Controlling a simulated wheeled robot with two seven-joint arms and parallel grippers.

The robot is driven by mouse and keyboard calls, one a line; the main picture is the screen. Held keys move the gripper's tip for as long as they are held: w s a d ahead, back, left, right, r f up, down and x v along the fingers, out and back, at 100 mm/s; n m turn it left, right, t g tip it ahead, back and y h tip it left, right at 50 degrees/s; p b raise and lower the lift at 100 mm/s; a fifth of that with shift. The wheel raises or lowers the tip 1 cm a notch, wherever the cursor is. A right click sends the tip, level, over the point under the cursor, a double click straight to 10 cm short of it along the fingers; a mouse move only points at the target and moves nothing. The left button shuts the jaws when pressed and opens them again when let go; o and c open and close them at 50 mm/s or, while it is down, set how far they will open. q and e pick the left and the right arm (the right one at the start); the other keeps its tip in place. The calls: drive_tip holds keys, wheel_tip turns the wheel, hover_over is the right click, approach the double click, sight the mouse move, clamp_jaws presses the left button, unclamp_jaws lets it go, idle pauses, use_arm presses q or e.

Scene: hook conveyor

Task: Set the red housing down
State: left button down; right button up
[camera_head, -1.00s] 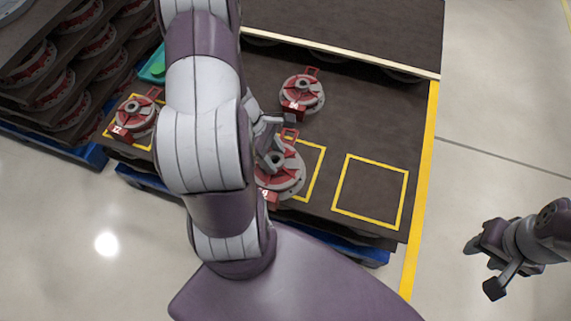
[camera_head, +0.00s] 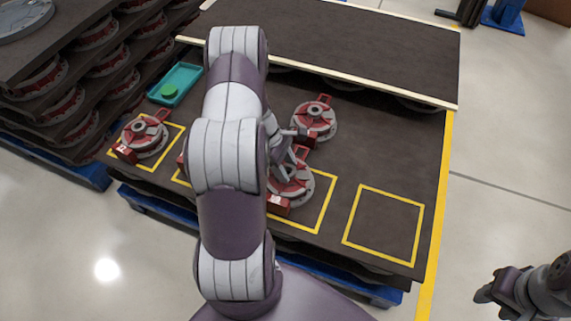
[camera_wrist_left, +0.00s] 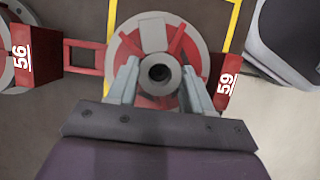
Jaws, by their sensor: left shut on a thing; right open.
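The red housing (camera_head: 295,190), red and grey with a round base and a central hub, is at a yellow-outlined square on the dark table (camera_head: 395,170). My left gripper (camera_head: 285,158) is shut on its hub. In the left wrist view the fingers flank the hub of the housing (camera_wrist_left: 157,35), with tag 59 to the right and a red loop handle to the left. I cannot tell whether its base touches the table. My left arm hides part of the square. My right gripper (camera_head: 489,306) is open and empty, off the table at the lower right.
Another housing (camera_head: 314,121), tagged 56 in the wrist view, stands close behind. A third housing (camera_head: 146,138) stands in the left square, near a teal tray (camera_head: 175,84). The right yellow square (camera_head: 385,228) is empty. Stacked racks (camera_head: 75,95) stand at left.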

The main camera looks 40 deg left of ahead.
use_arm(q)
drive_tip(key=shift+f, duration=0.1)
drive_tip(key=shift+c, duration=2.3)
unclamp_jaws()
drive_tip(key=p+v, duration=0.6)
drive_tip(key=v, duration=0.5)
drive_tip(key=s+d+r+m+y, duration=0.1)
drive_tip(key=s+d+r+m, duration=0.1)
drive_tip(key=d+r+m, duration=0.2)
drive_tip(key=s+d+r+m+y, duration=0.2)
drive_tip(key=d+r+m, duration=0.2)
drive_tip(key=d+m, duration=0.6)
drive_tip(key=s+d+r+m+y, duration=0.1)
drive_tip(key=s+d+r+m, duration=0.1)
drive_tip(key=d+r+m, duration=0.2)
drive_tip(key=d+m, duration=0.3)
drive_tip(key=m, duration=0.1)
drive_tip(key=shift+s+d+r, duration=0.25)
drive_tip(key=shift+s+r, duration=0.05)
drive_tip(key=shift+s, duration=0.1)
